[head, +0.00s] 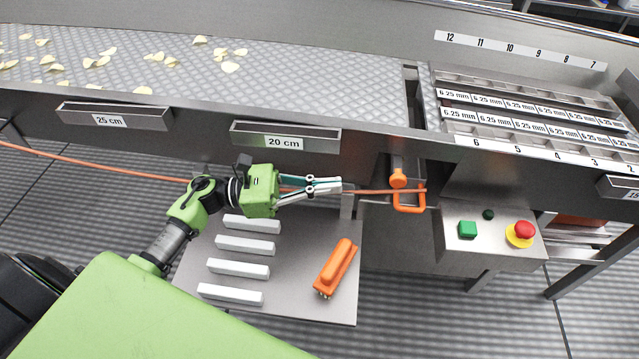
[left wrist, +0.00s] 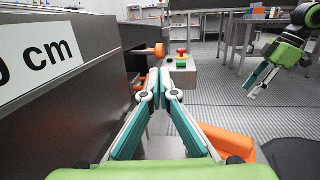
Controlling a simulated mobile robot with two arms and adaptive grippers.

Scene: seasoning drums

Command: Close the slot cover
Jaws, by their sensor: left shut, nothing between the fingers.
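No part is plainly marked as the slot cover. An orange knob (head: 398,180) and an orange loop handle (head: 410,200) sit on the machine's front, right of the 20 cm holder (head: 285,136). The knob also shows in the left wrist view (left wrist: 155,49). My left gripper (head: 338,187) is shut and empty, pointing right, short of the handle and apart from it. In the left wrist view its fingertips (left wrist: 164,75) meet below the knob. My right gripper (left wrist: 256,84) shows at the right of the left wrist view; its jaw gap is unclear.
A grey shelf (head: 315,305) with several white bars and an orange brush-like tool (head: 336,267) lies below my left gripper. A thin orange line (head: 100,160) runs across. A control box (head: 490,240) with buttons stands right. The conveyor (head: 320,75) lies behind.

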